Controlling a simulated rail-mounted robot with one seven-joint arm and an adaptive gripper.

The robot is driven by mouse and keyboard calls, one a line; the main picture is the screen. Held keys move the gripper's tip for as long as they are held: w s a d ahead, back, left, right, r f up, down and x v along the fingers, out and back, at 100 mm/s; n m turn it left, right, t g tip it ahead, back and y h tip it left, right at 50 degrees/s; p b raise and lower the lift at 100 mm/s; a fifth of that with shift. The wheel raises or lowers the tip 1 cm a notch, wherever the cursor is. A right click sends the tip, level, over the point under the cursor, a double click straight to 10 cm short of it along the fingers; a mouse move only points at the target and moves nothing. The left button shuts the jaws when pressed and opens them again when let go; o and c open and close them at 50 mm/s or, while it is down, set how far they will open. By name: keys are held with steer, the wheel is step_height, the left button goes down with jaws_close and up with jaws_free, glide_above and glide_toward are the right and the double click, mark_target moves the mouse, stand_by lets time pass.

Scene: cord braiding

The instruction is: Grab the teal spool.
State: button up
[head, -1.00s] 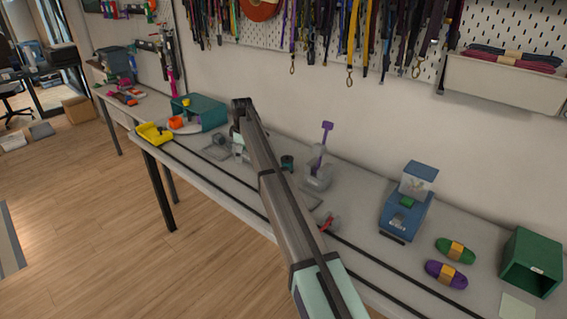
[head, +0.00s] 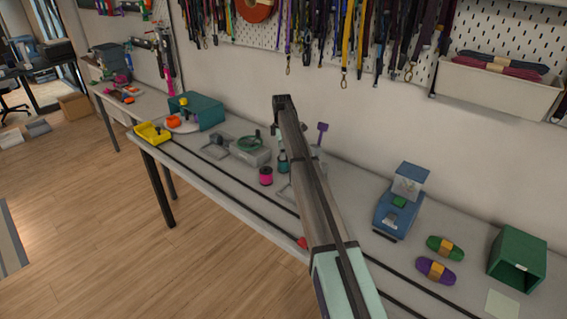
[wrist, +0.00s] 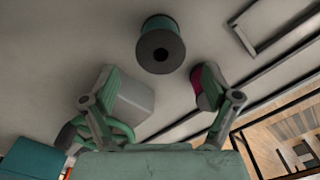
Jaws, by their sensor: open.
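The teal spool (wrist: 160,30) stands at the top middle of the wrist view, its dark round end with a centre hole facing the camera. In the head view the teal spool (head: 283,163) shows beside my arm, partly covered. My gripper (wrist: 160,85) is open and empty, its two fingers spread left and right. The spool lies beyond the fingertips, roughly centred between them, and no contact shows. My gripper is hidden in the head view.
A magenta spool (head: 265,176) stands close to the teal one; in the wrist view it is by the right finger. A grey device with a green wheel (head: 250,142) is left of the spools. A blue machine (head: 400,205) stands to the right.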

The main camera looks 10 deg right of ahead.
mark_target(283, 164)
step_height(283, 164, down, 2)
steer(key=shift+f, duration=0.2)
steer(key=shift+d+f+p, duration=0.15)
steer(key=shift+f+p, duration=0.55)
steer(key=shift+f, duration=0.65)
steer(key=shift+d+f+p, duration=0.1)
steer(key=shift+f+p, duration=0.55)
steer(key=shift+f, duration=0.65)
steer(key=c, duration=1.3)
